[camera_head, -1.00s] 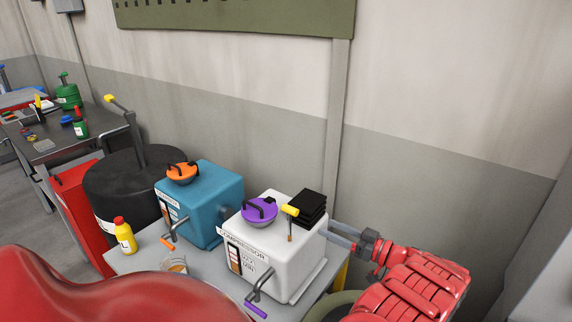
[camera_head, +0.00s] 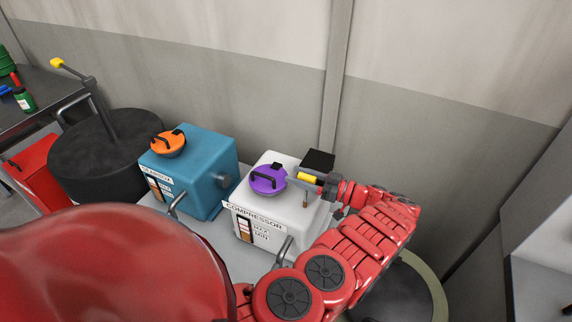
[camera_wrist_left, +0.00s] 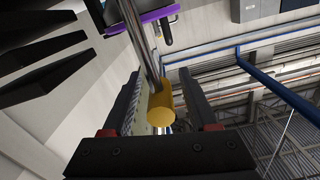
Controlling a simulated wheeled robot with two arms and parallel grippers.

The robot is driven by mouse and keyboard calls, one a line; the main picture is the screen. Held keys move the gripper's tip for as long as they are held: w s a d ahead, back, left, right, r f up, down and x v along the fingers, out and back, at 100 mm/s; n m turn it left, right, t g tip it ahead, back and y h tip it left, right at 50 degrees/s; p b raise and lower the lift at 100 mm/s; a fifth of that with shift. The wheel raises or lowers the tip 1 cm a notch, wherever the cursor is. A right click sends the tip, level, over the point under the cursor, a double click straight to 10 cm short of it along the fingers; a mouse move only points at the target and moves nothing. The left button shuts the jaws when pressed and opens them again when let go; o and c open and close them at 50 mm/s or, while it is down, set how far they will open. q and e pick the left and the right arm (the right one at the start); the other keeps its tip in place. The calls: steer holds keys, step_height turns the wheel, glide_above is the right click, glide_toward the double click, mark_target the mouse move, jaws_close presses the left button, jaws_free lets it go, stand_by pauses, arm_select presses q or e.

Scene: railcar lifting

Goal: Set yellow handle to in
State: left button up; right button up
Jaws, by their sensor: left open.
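A white compressor box (camera_head: 268,222) stands on the bench with a purple round cap (camera_head: 268,179) on top. Its yellow handle (camera_head: 307,177) sits at the top right, beside the cap. My left gripper (camera_head: 309,183) is at this handle, reaching in from the right, with its fingers open. In the left wrist view, the yellow handle (camera_wrist_left: 161,103) on a metal rod lies between the two open fingers of the left gripper (camera_wrist_left: 160,85). Whether the fingers touch it I cannot tell. My right gripper is not in view.
A blue box (camera_head: 200,170) with an orange cap (camera_head: 168,143) stands left of the compressor. A black drum (camera_head: 95,160) with a yellow-tipped lever (camera_head: 57,63) is farther left.

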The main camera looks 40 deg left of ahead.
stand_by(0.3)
arm_select(q)
jaws_close()
stand_by(1.3)
